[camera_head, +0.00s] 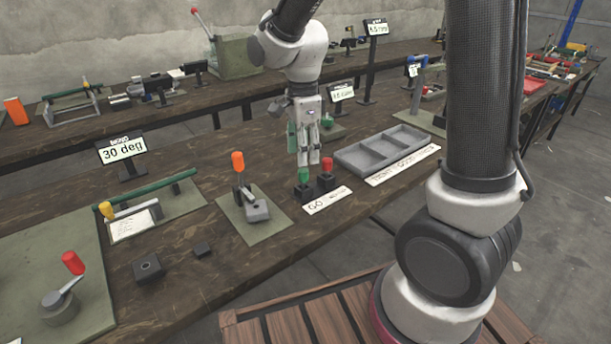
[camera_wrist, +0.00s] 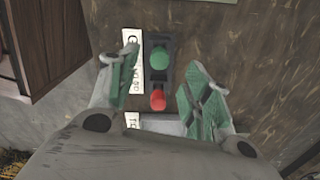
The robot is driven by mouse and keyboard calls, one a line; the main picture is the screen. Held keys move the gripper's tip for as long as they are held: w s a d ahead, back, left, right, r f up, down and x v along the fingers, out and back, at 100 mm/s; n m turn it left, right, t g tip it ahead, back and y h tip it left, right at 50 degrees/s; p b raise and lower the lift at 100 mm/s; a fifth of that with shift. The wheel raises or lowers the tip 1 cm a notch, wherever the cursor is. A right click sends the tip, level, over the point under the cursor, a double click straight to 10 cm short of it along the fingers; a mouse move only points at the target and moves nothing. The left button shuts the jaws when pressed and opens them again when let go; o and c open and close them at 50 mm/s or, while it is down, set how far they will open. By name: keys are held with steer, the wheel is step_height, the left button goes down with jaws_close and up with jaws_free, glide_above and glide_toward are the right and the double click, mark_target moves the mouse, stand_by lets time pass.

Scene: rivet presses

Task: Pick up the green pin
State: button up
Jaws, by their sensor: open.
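The green pin (camera_head: 304,176) has a round green top and stands upright in a dark block (camera_head: 304,194) on the wooden bench. In the wrist view the green pin (camera_wrist: 158,57) shows as a green disc between my two fingertips. My gripper (camera_head: 308,161) points down over the pin, open and empty. In the wrist view my gripper (camera_wrist: 162,64) has a finger on each side of the pin, with green pads. I cannot tell whether the fingertips are level with the pin's top or still above it.
A label card (camera_head: 327,200) lies in front. A grey divided tray (camera_head: 377,150) is to the right, and a lever fixture with an orange knob (camera_head: 238,163) is to the left.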

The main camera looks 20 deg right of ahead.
mark_target(303, 169)
step_height(303, 169, down, 8)
steer(key=shift+r, duration=0.2)
jaws_close()
